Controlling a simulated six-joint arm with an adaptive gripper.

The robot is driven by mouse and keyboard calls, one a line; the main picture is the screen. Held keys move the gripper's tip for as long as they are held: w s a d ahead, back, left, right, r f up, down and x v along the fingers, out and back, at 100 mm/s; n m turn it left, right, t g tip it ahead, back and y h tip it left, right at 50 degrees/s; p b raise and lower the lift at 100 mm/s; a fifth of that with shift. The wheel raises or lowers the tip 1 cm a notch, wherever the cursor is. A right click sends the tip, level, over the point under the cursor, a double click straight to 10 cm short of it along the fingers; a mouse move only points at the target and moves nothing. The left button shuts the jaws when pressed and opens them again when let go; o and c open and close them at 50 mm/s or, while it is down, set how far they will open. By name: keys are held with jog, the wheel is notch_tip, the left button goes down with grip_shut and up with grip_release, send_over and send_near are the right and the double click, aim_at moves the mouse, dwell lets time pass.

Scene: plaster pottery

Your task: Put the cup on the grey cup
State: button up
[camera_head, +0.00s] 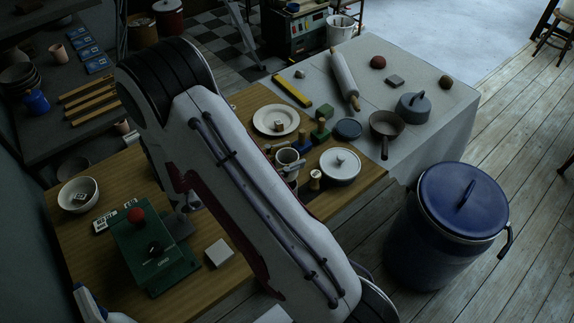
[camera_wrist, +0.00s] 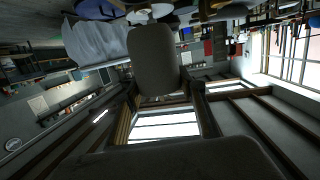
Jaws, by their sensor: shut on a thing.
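A grey cup (camera_head: 288,160) stands on the wooden table, partly hidden by my arm. In the wrist view my gripper (camera_wrist: 170,108) shows as one pad above and a broad one along the bottom edge. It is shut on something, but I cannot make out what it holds. Small pinkish cups (camera_head: 57,52) stand on the dark side table at the left.
A green box with a red knob (camera_head: 155,250), a white block (camera_head: 219,253) and a bowl (camera_head: 78,194) are nearer left. A large blue bin (camera_head: 445,225) stands right.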

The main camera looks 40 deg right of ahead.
jog(key=shift+f, duration=1.8)
jog(key=shift+f, duration=0.1)
jog(key=o, duration=1.2)
jog(key=v, duration=1.2)
jog(key=shift+w, duration=0.1)
